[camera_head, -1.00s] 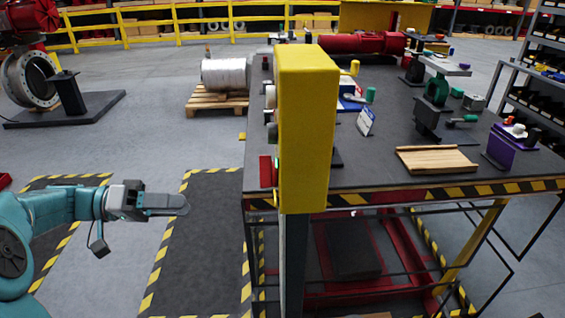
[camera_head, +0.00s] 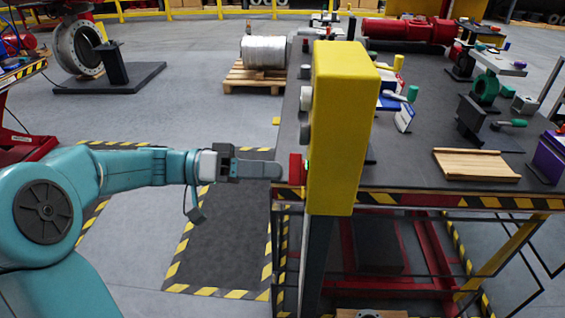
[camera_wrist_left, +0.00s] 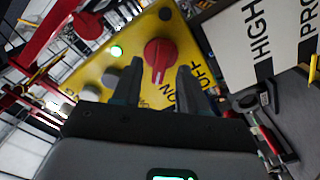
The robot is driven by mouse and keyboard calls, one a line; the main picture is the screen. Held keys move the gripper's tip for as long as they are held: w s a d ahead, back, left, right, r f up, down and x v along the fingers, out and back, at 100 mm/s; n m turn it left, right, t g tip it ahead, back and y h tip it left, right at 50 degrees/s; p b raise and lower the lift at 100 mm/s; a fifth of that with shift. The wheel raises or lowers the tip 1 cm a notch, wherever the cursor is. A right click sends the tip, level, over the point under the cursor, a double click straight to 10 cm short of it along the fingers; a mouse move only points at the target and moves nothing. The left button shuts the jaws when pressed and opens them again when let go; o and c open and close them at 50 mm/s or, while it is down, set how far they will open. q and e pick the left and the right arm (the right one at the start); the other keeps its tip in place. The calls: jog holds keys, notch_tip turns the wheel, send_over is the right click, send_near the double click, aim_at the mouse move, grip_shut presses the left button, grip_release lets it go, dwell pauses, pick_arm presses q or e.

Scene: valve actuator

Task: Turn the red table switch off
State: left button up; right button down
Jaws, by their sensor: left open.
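The red switch is a round knob with a raised grip on the face of a yellow control box (camera_head: 340,125). It shows in the left wrist view (camera_wrist_left: 160,54), with ON and OFF printed beside it; its grip points down, nearer the ON lettering. In the head view the red switch (camera_head: 296,169) sticks out from the box's left side. My left gripper (camera_head: 277,171) is open and level with the switch, its tips very close to it. In the left wrist view the fingers of my left gripper (camera_wrist_left: 157,80) lie either side of the knob's lower part; contact is unclear. My right gripper is not in view.
A dark workbench (camera_head: 420,150) with tools and a wooden board (camera_head: 475,165) stands behind and right. Floor left of the box is open.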

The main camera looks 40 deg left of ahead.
aim_at(298, 170)
pick_arm(q)
jog(key=x, duration=0.3)
grip_shut()
